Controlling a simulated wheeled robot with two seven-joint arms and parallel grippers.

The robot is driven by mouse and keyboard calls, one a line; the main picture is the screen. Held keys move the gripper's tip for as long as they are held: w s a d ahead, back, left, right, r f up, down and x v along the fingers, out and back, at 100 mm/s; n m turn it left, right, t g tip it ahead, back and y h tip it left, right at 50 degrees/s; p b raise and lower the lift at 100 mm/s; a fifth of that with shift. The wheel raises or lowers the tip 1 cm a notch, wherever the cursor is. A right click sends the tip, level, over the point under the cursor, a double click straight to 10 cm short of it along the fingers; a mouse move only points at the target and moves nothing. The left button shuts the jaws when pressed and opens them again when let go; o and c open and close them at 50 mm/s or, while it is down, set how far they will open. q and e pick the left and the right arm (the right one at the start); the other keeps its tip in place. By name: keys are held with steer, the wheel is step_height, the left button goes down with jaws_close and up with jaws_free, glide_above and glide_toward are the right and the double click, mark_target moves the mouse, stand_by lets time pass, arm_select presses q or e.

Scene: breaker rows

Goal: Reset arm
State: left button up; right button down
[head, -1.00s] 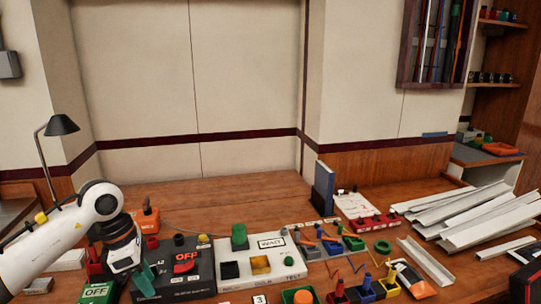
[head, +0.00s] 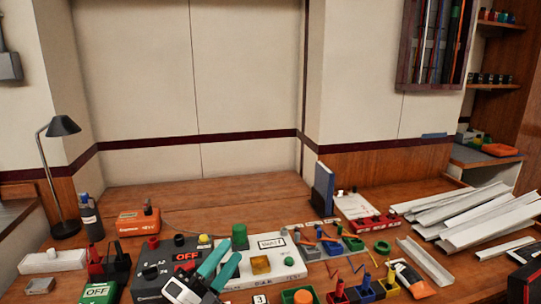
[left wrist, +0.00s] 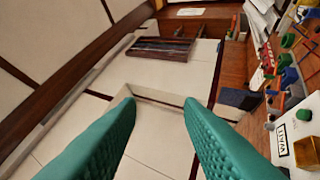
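My left gripper (head: 230,253) is low in the head view, in front of the black breaker box (head: 155,283) and the white WAIT/TEST panel (head: 291,268). Its two teal fingers are spread apart with nothing between them. The left wrist view shows the same open fingers (left wrist: 158,103), with the wall beyond the gap. In that view, part of the panel with its yellow block (left wrist: 307,152) is at the lower right. My right gripper is in neither view.
A black desk lamp (head: 62,126), a dark bottle (head: 90,217) and an orange device (head: 138,223) stand at the left. Small coloured parts and a blue upright binder (head: 323,188) are right of centre. White channels (head: 470,215) lie at the right. The back of the bench is mostly clear.

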arm_select(q)
steer(key=s+a+f+n+g+y, duration=0.25)
steer(key=a+f+n+y, duration=0.25)
steer(key=f+n+y, duration=0.3)
steer(key=s+a+f+n+g+y, duration=0.25)
steer(key=a+f+n+y, duration=0.3)
steer(key=f+n, duration=0.35)
steer(key=s+a+f+n+g, duration=0.1)
steer(key=s+f+n+g, duration=0.1)
steer(key=s+f+g, duration=0.6)
steer(key=s+a+f+n+g, duration=0.1)
steer(key=s+f+n+g, duration=0.15)
steer(key=s+f, duration=0.7)
steer(key=s+f+g+p, duration=0.1)
steer(key=s+f+p, duration=0.25)
steer(key=f, duration=1.45)
steer(key=s+a+f+g+p, duration=0.1)
steer(key=s+a+f+p, duration=0.1)
steer(key=s+f, duration=1.1)
steer(key=s, duration=0.4)
steer(key=shift+a+f, duration=0.35)
